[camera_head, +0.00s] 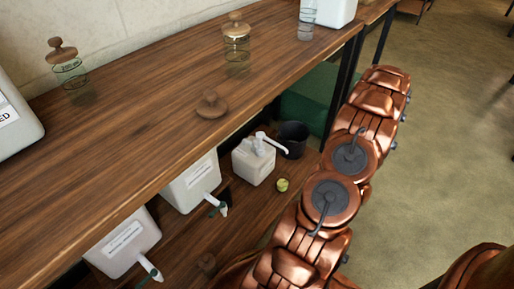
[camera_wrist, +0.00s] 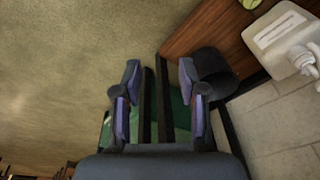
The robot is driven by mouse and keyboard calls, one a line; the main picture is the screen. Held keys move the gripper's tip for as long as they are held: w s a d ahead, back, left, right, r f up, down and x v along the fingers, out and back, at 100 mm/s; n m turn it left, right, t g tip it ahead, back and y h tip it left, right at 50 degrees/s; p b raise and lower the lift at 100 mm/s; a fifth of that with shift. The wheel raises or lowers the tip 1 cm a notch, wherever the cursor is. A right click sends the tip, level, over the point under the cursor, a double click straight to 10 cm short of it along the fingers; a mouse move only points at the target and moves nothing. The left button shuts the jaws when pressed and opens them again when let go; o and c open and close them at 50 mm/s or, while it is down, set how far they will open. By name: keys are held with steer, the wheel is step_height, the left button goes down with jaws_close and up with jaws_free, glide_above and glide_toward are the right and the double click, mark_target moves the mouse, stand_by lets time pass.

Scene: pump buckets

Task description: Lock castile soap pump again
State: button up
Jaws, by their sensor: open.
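A white jug with a pump top (camera_head: 255,163) stands on the lower shelf; its label is too small to read, so I cannot confirm it is the castile soap. Its pump (camera_head: 262,143) has a white spout pointing right. In the wrist view the white jug (camera_wrist: 275,32) is at the upper right, with part of its pump (camera_wrist: 303,55) at the edge. My gripper (camera_wrist: 159,82) is open and empty, left of the jug and apart from it. In the head view my gripper is hidden, and my copper arm runs along the right of the shelf.
A black bucket (camera_head: 293,139) stands beside the jug. White containers with taps (camera_head: 190,183) (camera_head: 124,242) stand further left on the lower shelf (camera_head: 235,215). A small green round item (camera_head: 283,185) lies near the jug. The wooden counter (camera_head: 150,130) overhangs them. Open floor lies right.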

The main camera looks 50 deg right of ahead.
step_height(320, 180, down, 10)
steer(key=s+f+b, duration=0.1)
steer(key=s+b, duration=0.1)
steer(key=b, duration=0.2)
steer(key=w+a+r+n+g+b, duration=0.1)
steer(key=w+a+n+b, duration=0.15)
steer(key=w, duration=1.05)
steer(key=w+a+r+n+b, duration=0.1)
steer(key=w+n, duration=0.2)
steer(key=w, duration=1.1)
step_height(320, 180, up, 4)
steer(key=n+b, duration=0.2)
steer(key=b, duration=0.1)
glide_above(256, 142)
steer(key=shift+w+d+g, duration=0.3)
steer(key=shift+w+d, duration=0.1)
steer(key=shift+w, duration=0.05)
steer(key=shift+s+a+f+y, duration=0.1)
steer(key=shift+s+a+y, duration=0.3)
steer(key=shift+y, duration=0.1)
steer(key=shift+m, duration=0.25)
step_height(256, 142, down, 8)
steer(key=b, duration=0.3)
steer(key=shift+r, duration=0.2)
jaws_close()
